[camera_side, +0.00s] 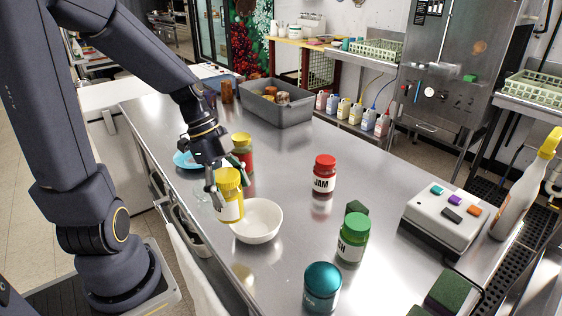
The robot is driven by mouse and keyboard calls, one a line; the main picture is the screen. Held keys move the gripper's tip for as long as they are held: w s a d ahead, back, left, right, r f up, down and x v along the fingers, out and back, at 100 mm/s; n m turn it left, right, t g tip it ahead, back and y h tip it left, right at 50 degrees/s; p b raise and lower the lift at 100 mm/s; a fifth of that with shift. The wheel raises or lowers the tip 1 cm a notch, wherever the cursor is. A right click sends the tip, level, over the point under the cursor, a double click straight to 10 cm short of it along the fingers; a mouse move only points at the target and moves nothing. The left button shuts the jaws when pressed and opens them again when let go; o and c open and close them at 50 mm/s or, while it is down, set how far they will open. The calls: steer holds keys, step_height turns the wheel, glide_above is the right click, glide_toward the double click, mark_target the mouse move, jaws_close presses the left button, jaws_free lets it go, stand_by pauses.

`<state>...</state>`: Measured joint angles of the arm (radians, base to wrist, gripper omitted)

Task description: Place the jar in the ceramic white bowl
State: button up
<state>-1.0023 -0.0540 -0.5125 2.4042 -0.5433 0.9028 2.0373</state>
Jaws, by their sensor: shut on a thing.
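My gripper (225,184) is shut on a yellow jar (231,207) with a yellow lid and a pale label. The jar is roughly upright and appears held above the counter, just left of the ceramic white bowl (262,233). In the picture the jar overlaps the bowl's left rim; how high it is above the rim I cannot tell. The bowl stands on the steel counter and its visible inside is empty. Other jars stand apart: a red one labelled JAM (324,175), a green one (353,238) and a teal-lidded one (322,288).
A red jar with a yellow lid (242,147) and a blue plate (183,160) are behind my gripper. A grey bin (285,110) stands at the back. A white box with coloured blocks (440,228), a spray bottle (528,185) and sponges (447,292) are at right.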

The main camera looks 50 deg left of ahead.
steer(key=shift+w+a+f, duration=0.1)
steer(key=shift+w+f, duration=1)
steer(key=shift+f, duration=0.5)
steer(key=shift+w+a+f, duration=0.15)
steer(key=shift+w+f, duration=1)
steer(key=shift+f, duration=0.5)
steer(key=shift+w+a+f, duration=0.1)
steer(key=shift+w+f, duration=1)
steer(key=shift+f, duration=0.5)
steer(key=shift+f, duration=0.15)
steer(key=o, duration=1.6)
steer(key=shift+c, duration=0.2)
